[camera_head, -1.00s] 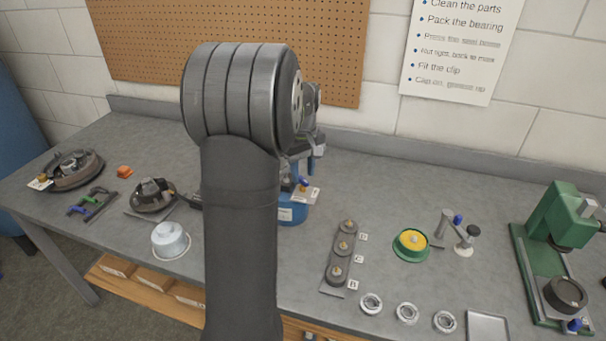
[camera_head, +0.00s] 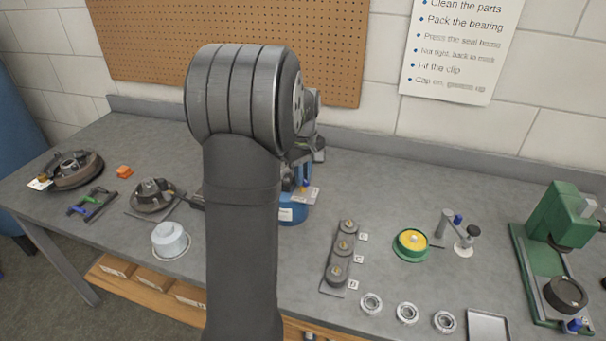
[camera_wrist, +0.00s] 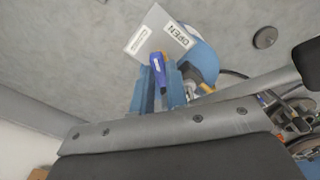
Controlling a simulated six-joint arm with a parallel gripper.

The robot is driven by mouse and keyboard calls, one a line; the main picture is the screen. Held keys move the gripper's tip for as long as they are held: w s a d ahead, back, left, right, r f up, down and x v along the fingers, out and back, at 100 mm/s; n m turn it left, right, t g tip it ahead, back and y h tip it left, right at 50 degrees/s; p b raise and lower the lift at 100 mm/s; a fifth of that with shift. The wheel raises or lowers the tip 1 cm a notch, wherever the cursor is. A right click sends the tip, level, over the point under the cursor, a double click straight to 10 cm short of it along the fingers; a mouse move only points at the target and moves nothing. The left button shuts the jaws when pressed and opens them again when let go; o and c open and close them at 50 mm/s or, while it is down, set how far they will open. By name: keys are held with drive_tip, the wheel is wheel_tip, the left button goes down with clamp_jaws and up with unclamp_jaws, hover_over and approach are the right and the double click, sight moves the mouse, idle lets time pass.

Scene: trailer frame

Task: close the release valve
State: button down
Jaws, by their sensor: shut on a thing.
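The release valve's blue handle (camera_wrist: 158,66) shows in the wrist view between the two blue fingers of my gripper (camera_wrist: 158,78), which is shut on it. A white card (camera_wrist: 160,36) reading "OPEN" sits just beyond the handle. The blue vessel (camera_wrist: 206,62) is to the right of the fingers. In the head view the vessel (camera_head: 294,213) stands just right of my arm, partly hidden by it. The card (camera_head: 306,195) and a bit of the blue handle (camera_head: 306,183) show above the vessel. My arm hides most of the gripper there.
A row of parts on a plate (camera_head: 328,285), a green and yellow disc (camera_head: 411,244) and a green press (camera_head: 562,245) stand to the right. A white pot (camera_head: 169,240) and hub parts (camera_head: 154,193) are to the left. The bench behind the vessel is fairly clear.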

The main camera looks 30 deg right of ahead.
drive_tip(key=shift+n, duration=3.5)
drive_tip(key=c, duration=1.4)
unclamp_jaws()
drive_tip(key=shift+c, duration=0.2)
wheel_tip(320, 180, up, 18)
drive_tip(key=shift+f, duration=0.25)
wheel_tip(320, 180, down, 18)
drive_tip(key=shift+r, duration=0.25)
